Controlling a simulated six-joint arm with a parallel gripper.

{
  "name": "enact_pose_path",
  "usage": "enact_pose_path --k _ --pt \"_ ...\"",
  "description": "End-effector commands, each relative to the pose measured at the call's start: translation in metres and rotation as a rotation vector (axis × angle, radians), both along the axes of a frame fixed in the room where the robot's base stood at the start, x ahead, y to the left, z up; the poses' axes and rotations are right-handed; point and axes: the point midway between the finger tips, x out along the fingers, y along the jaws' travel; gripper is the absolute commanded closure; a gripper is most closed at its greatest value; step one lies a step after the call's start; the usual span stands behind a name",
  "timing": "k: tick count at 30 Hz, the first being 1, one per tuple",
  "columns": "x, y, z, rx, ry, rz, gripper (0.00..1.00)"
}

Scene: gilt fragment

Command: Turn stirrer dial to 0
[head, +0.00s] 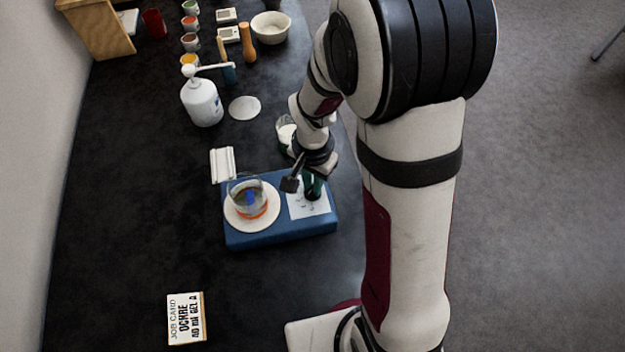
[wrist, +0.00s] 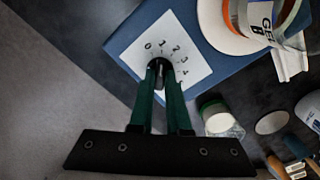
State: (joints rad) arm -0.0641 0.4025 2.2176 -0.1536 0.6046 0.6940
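The blue stirrer (head: 280,232) stands on the dark bench with a white dial card (head: 308,203). In the wrist view the card (wrist: 193,72) shows numbers 0 to 4 around the black stirrer dial (wrist: 160,68). My gripper (wrist: 161,66) has its green fingers on either side of the dial's grip bar, seemingly closed on it. The fingers also show in the head view (head: 312,190), over the card. The fingers hide much of the dial, and I cannot tell which number it points to.
A white pump bottle (head: 203,104), a white block (head: 223,164) and a jar (head: 285,132) stand behind. A job card (head: 186,318) lies in front.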

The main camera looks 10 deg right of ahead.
Motion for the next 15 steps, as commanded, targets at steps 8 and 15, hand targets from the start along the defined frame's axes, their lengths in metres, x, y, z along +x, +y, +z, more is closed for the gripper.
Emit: enact_pose_path --k 8,15 --pt "0.0001 0.0 0.0003 0.0 0.0 0.0 1.0" --pt "0.0001 0.0 0.0004 0.0 0.0 0.052 1.0"
